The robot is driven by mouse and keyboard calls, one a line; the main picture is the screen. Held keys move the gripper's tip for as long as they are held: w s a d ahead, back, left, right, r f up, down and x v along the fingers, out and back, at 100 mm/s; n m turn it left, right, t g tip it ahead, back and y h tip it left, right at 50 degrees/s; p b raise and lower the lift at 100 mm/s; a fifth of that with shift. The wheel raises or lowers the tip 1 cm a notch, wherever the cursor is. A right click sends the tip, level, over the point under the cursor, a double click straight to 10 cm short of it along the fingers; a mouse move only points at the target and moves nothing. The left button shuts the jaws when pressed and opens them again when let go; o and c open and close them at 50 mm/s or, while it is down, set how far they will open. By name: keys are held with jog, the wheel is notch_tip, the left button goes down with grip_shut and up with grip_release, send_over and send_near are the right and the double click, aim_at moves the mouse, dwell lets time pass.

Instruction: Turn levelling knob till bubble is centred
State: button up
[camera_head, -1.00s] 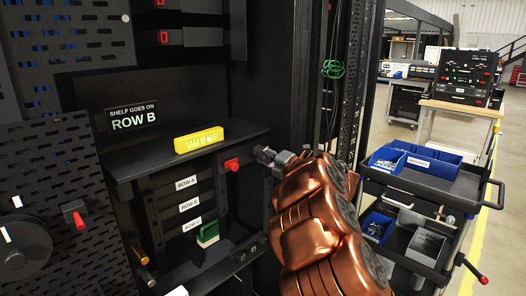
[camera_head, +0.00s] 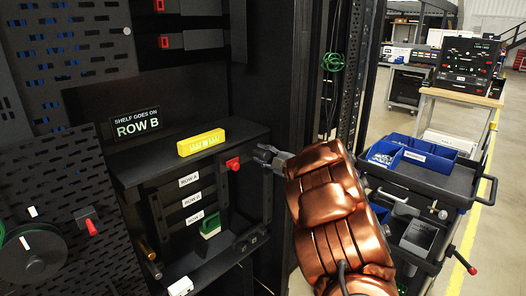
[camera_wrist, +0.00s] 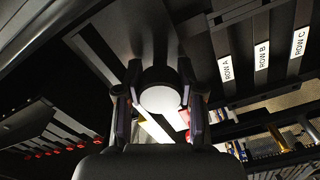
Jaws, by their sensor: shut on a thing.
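A yellow level (camera_head: 201,142) lies on top of the black shelf (camera_head: 140,172); its bubble is too small to make out. My gripper (camera_head: 262,154) is at the right of the shelf, just right of a red-handled part (camera_head: 233,163) on the shelf's front right. In the wrist view my gripper (camera_wrist: 160,105) has its two fingers on either side of a dark knob with a pale round face (camera_wrist: 160,98), closed on it. The knob is not clearly visible in the head view. A sign reading "Shelf goes on Row B" (camera_head: 135,124) stands behind the level.
Labels for rows A, B and C (camera_head: 190,199) are under the shelf, with a green-and-white block (camera_head: 210,228) below. A dark rack post (camera_head: 345,80) stands close behind my arm. A cart with blue bins (camera_head: 425,160) is at the right. Open floor lies beyond.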

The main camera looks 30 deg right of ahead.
jog(key=shift+m, duration=0.3)
jog(key=o, duration=1.2)
jog(key=shift+c, duration=0.2)
jog(key=shift+s+d, duration=0.1)
jog(key=v, duration=1.1)
jog(key=shift+s, duration=0.4)
jog(key=shift+d, duration=0.15)
